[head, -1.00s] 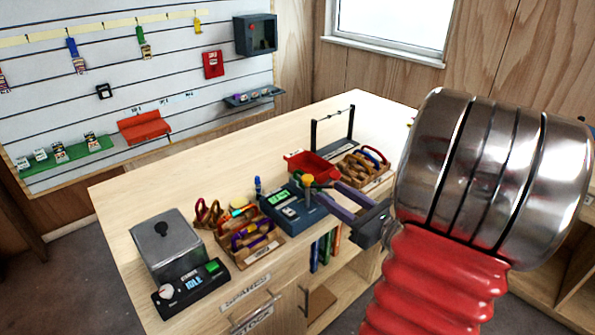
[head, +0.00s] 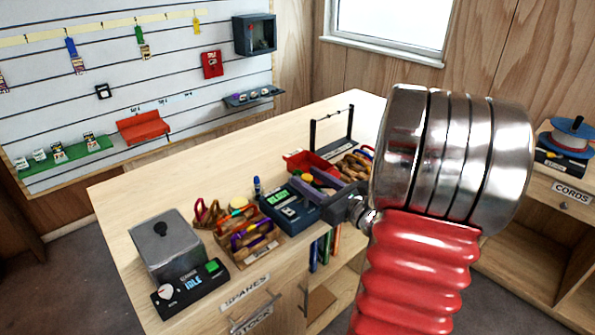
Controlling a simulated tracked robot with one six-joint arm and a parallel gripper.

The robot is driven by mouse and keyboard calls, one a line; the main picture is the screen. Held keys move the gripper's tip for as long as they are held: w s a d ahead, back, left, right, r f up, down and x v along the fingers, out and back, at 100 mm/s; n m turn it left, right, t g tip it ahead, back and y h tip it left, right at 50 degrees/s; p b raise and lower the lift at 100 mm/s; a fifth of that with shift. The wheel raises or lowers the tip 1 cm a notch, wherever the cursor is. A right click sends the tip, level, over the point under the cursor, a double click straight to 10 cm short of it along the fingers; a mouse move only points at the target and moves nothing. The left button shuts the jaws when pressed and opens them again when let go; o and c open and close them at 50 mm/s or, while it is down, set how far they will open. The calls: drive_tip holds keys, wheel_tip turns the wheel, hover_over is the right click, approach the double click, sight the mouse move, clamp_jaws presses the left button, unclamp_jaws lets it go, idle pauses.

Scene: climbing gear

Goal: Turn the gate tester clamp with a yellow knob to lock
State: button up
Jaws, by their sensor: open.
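The gate tester (head: 281,213) is a dark blue box with a lit green display, standing on the bench top in the head view. Its yellow-knobbed clamp is hidden behind my gripper now. My gripper (head: 304,183) has two purple-grey fingers and is open. It reaches in from the right over the tester's right part, pointing left. I cannot tell whether the fingers stand around the knob or touch it, nor how the clamp is turned.
A wooden tray of carabiners (head: 262,254) stands left of the tester, a red tray (head: 297,161) behind it. A blue marker (head: 257,186) stands upright nearby. A grey box (head: 163,251) and a dial unit (head: 190,291) are at the bench's left. The back-left bench top is clear.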

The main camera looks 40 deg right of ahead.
drive_tip(key=shift+w+a, duration=0.1)
drive_tip(key=shift+w, duration=2.5)
drive_tip(key=shift+c, duration=0.3)
clamp_jaws()
